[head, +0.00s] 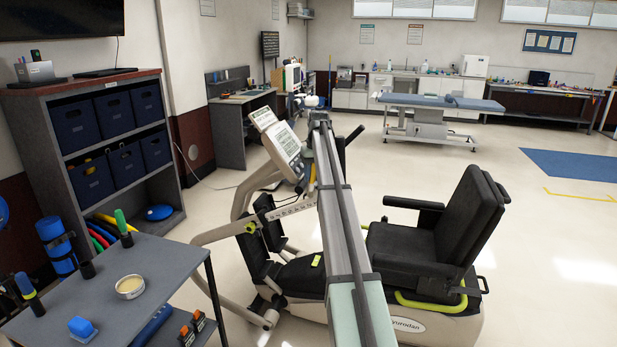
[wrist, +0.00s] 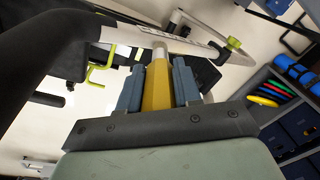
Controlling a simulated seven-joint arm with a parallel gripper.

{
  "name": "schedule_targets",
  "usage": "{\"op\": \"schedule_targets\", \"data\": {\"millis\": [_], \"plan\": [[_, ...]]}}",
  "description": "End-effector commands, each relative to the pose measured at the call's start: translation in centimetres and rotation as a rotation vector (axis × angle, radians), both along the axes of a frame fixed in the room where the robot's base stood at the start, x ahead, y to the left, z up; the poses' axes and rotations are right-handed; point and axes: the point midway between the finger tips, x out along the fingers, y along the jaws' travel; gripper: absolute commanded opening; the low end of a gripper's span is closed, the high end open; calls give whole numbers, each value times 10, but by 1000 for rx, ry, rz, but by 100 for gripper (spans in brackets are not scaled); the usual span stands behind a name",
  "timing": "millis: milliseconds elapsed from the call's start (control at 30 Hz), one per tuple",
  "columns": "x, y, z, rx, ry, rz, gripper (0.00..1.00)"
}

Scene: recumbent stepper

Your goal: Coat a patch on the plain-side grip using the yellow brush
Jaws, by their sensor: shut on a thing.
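My gripper (wrist: 157,88) is shut on the yellow brush (wrist: 156,86) in the wrist view; its blue-grey fingers press both sides of the handle. The pale brush end points away from me, over the stepper's white bar with dark marks; I cannot tell whether it touches anything. A sliver of the yellow brush (head: 312,178) shows in the head view beside my arm, which hides most of the gripper. A black handle (wrist: 45,50) is large at the left of the wrist view. A black grip (head: 355,133) shows right of my arm; I cannot tell which side is plain.
The stepper's console (head: 283,145) stands left of my arm, its black seat (head: 455,225) right. The grey table (head: 165,262) at lower left holds a round tin (head: 130,286), a green-handled brush (head: 122,225), a blue-handled brush (head: 28,292), an empty holder (head: 87,268) and a blue block (head: 82,328).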

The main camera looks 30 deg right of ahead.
Motion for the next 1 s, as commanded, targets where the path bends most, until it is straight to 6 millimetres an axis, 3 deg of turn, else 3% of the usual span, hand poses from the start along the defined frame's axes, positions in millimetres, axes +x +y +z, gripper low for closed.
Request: {"op": "schedule_targets", "data": {"millis": [367, 1000], "plan": [[-2, -2, 1, 0, 0, 0, 3], [17, 17, -13, 0, -1, 0, 3]]}}
